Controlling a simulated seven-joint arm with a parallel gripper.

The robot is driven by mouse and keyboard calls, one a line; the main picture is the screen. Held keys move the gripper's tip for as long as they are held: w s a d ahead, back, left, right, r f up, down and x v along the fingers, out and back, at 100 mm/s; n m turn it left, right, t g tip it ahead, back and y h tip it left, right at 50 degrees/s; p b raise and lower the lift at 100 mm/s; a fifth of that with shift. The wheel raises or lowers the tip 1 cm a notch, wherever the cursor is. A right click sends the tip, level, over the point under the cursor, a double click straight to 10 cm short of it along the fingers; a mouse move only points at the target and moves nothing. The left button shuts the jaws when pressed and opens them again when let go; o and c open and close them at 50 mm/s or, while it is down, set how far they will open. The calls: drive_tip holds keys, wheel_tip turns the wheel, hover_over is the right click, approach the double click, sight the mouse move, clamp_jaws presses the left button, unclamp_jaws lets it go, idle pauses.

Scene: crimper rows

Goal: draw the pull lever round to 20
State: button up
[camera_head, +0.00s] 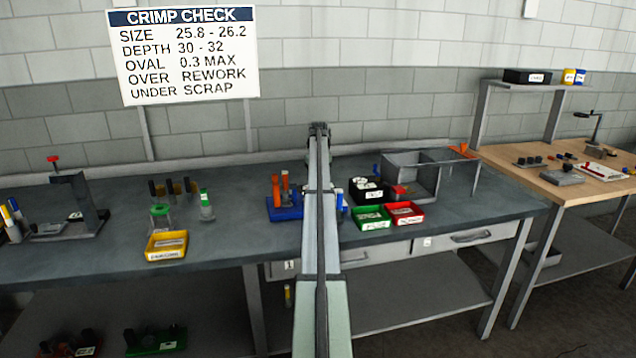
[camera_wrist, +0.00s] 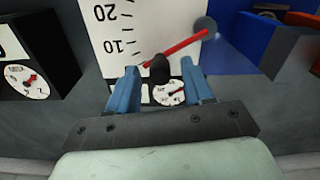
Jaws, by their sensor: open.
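In the wrist view a white scale plate (camera_wrist: 98,38) carries the marks 10 and 20. A red pointer bar (camera_wrist: 185,42) lies slantwise across it, its thin end a little below the 10 mark. A grey round knob (camera_wrist: 205,26) is at its other end. A dark upright post (camera_wrist: 160,69), perhaps the pull lever's grip, stands between my gripper's blue fingers (camera_wrist: 160,88), with a gap on both sides. My gripper is open and holds nothing. In the head view my arm hides the scale, and the fingers cannot be made out.
A small dial (camera_wrist: 168,93) sits under the post, and a black box with another dial (camera_wrist: 26,82) is at left. A blue block (camera_wrist: 290,48) is at right. In the head view green (camera_head: 371,218) and red (camera_head: 404,214) bins stand right of my arm.

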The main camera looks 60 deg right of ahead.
drive_tip(key=shift+f, duration=0.25)
drive_tip(key=shift+c, duration=0.2)
clamp_jaws()
idle(0.4)
